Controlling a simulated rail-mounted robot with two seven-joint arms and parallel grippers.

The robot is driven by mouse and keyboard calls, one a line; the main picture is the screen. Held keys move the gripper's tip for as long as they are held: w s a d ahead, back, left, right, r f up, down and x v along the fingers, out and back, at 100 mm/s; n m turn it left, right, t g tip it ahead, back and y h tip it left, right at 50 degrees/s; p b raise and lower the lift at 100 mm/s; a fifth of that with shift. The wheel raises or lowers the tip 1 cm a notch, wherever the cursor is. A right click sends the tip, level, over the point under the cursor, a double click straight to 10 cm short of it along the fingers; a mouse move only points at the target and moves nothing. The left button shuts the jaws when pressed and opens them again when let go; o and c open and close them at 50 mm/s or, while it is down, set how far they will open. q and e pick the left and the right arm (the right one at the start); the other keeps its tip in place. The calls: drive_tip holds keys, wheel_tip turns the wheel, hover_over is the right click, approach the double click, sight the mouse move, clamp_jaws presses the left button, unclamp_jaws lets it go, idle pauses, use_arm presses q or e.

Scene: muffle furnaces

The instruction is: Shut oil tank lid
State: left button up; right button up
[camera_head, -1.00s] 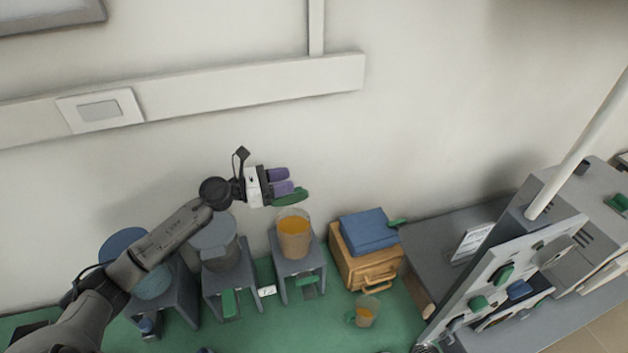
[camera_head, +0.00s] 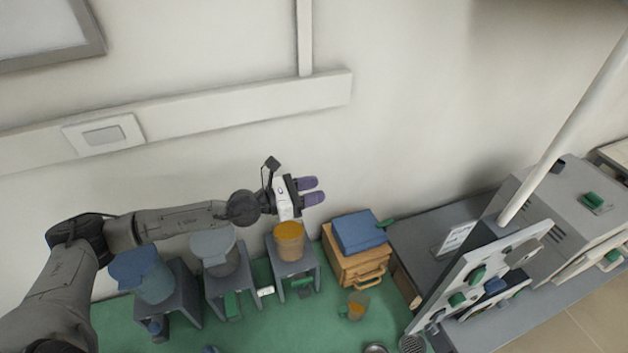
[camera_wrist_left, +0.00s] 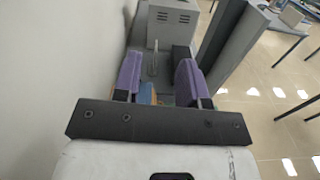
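An amber, cup-shaped tank (camera_head: 289,244) with an orange-brown top stands on a small grey stand. To its left stand a grey tank (camera_head: 219,255) and a blue tank (camera_head: 150,278) on similar stands; their wide tops look like lids. Which one is the oil tank is not marked. My left gripper (camera_head: 318,190) is above and slightly right of the amber tank, near the wall, its purple fingers apart and nothing visible held. The left wrist view also shows the spread fingers (camera_wrist_left: 159,82). No separate raised lid is visible at the amber tank. My right gripper is out of view.
A wooden box (camera_head: 358,267) with a blue top stands right of the tanks. A small amber cup (camera_head: 356,306) sits on the green surface (camera_head: 260,325) in front. A grey furnace (camera_head: 560,230) with an open panel door is at the right. The wall is close behind.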

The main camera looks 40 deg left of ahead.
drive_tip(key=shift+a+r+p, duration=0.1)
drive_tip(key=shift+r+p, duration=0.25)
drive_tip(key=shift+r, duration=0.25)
